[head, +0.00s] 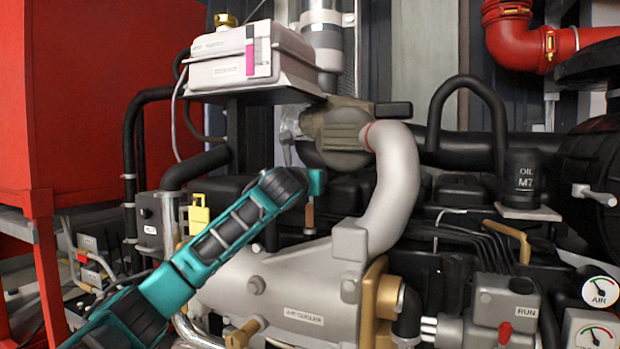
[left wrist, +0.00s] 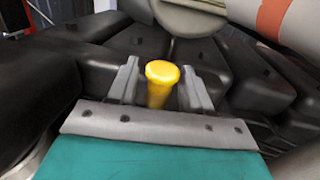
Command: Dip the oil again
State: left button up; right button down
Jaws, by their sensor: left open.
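A yellow round-topped handle, which looks like the dipstick's (left wrist: 163,80), stands up between the two grey fingers of my left gripper (left wrist: 160,88) in the left wrist view. The fingers are apart, one on each side, with a gap to the handle. In the head view my left gripper (head: 316,183) reaches in from the left over the dark engine, above the grey air cooler (head: 275,285). My arm and gripper hide much of that spot there. A small brown-orange piece (head: 309,217) shows just below the gripper; I cannot tell if it is the same handle. My right gripper is not in view.
A thick pale pipe (head: 398,185) curves down close to the right of my left gripper. A white box (head: 250,55) on a shelf is above. Black engine covers (left wrist: 245,70) surround the handle. A yellow tag-like item (head: 199,215) hangs left. An oil cap (head: 524,175) stands at right.

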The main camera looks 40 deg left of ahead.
aim_at(310, 204)
pick_arm(q)
jog(key=shift+c, duration=0.4)
grip_shut()
notch_tip(310, 204, down, 4)
jog(key=shift+f, duration=0.25)
jog(key=shift+o, duration=0.4)
grip_release()
jog(key=shift+s+d, duration=0.1)
jog(key=shift+s, duration=0.05)
